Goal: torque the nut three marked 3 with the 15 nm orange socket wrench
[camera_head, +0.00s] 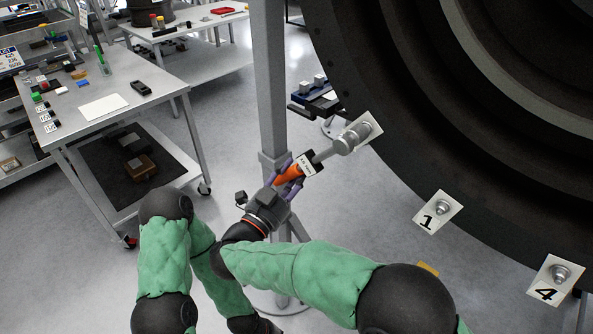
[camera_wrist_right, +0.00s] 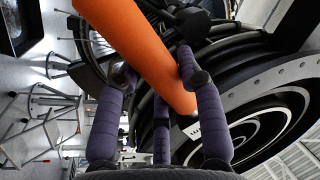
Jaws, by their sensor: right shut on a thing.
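My right gripper (camera_head: 290,178) is shut around the orange handle of the socket wrench (camera_head: 323,156). The handle carries a small white label whose text I cannot read. The grey shaft points up and right, and its socket head is at the nut on a white plate (camera_head: 372,125) on the engine rim. The head covers the nut and most of the plate, so its number is hidden and I cannot tell how fully the socket sits. The right wrist view shows the orange handle (camera_wrist_right: 150,55) between the purple fingers. My left arm is folded at lower left; its gripper is out of view.
Plates marked 1 (camera_head: 438,213) and 4 (camera_head: 555,281), each with a nut, sit lower on the dark engine ring (camera_head: 440,130). A grey post (camera_head: 272,80) stands close behind my right gripper. A workbench (camera_head: 150,98) with small items is at left.

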